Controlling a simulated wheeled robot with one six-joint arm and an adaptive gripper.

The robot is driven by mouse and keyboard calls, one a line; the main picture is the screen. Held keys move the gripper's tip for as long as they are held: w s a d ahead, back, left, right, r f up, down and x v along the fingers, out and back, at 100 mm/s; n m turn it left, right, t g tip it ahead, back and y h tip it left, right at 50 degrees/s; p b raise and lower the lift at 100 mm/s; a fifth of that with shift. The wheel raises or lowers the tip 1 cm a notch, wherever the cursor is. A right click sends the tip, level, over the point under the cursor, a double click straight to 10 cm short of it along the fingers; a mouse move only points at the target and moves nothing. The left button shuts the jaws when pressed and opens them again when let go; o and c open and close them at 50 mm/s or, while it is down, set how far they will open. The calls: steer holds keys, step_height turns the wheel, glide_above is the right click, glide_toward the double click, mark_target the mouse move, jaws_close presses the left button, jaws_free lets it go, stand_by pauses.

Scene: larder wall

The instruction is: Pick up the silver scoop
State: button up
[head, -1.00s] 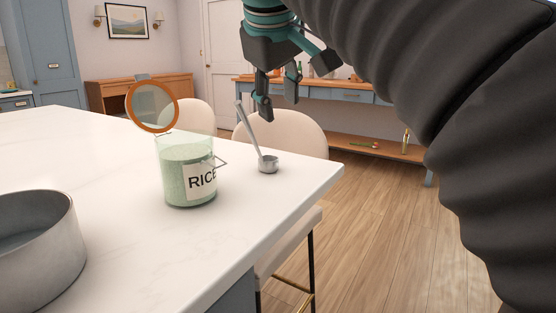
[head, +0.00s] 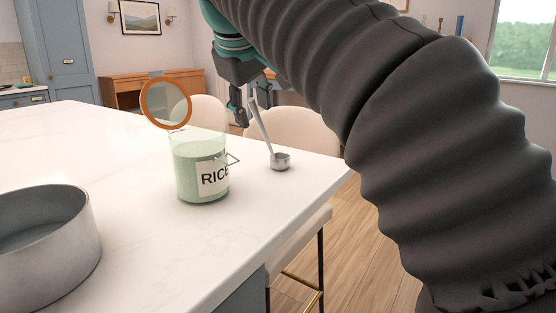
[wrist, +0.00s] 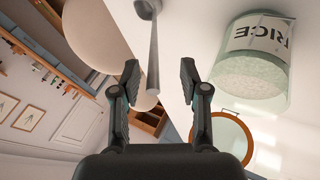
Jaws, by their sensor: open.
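The silver scoop (head: 280,161) stands on the white counter near its far right corner, its bowl on the top and its long handle tilted up to the left. My gripper (head: 244,116) is open above the counter, close to the upper end of the handle. In the wrist view, the scoop's handle (wrist: 154,62) points down between the two open fingers of my gripper (wrist: 160,82), with its end near fingertip level. The fingers do not appear to touch it. The scoop's bowl is partly cut off at the top edge there.
A glass jar labelled RICE (head: 202,168) stands just left of the scoop, its round orange-rimmed lid (head: 166,104) open; it also shows in the wrist view (wrist: 257,70). A grey round pan (head: 48,245) is at the front left. Cream chairs (head: 290,131) stand behind the counter.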

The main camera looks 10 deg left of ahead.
steer(key=x, duration=0.6)
steer(key=shift+w, duration=0.4)
steer(key=shift+d+r, duration=0.1)
steer(key=shift+d, duration=0.05)
jaws_close()
